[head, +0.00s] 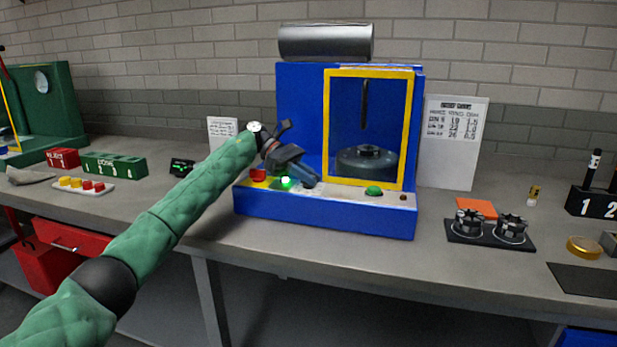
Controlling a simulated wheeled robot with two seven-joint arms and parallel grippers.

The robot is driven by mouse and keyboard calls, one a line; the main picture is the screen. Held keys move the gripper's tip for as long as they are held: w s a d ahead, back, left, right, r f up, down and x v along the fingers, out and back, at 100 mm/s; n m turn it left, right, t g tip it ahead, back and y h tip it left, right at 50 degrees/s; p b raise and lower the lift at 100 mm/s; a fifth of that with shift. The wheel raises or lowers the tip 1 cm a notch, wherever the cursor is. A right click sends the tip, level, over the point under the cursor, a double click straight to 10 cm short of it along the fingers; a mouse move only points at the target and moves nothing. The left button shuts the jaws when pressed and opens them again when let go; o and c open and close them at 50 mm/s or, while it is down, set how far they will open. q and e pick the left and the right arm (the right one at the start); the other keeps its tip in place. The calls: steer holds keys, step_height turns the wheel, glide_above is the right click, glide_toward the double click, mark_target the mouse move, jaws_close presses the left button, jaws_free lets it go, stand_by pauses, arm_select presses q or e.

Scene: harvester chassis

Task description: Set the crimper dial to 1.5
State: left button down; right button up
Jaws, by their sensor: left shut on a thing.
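The crimper (255,215) is a blue machine with a yellow-framed window (326,130) in the middle of the bench. My left gripper (310,180) reaches in from the left, tilted down over the front ledge. It is shut on the crimper dial, which is mostly hidden behind the fingers. A pale dial plate (312,189) shows just below the fingertips. The dial's setting cannot be read here. My right gripper is not in view.
A red button (258,175), a lit green lamp (286,183) and a green button (374,190) sit on the ledge. A printed chart (452,140) stands to the right. A black tray (490,236) holds two dark round parts. A small black display (182,167) stands left.

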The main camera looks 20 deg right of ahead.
arm_select(q)
steer(key=c, duration=1.4)
jaws_free()
steer(key=shift+c, duration=0.2)
steer(key=shift+v, duration=3.95)
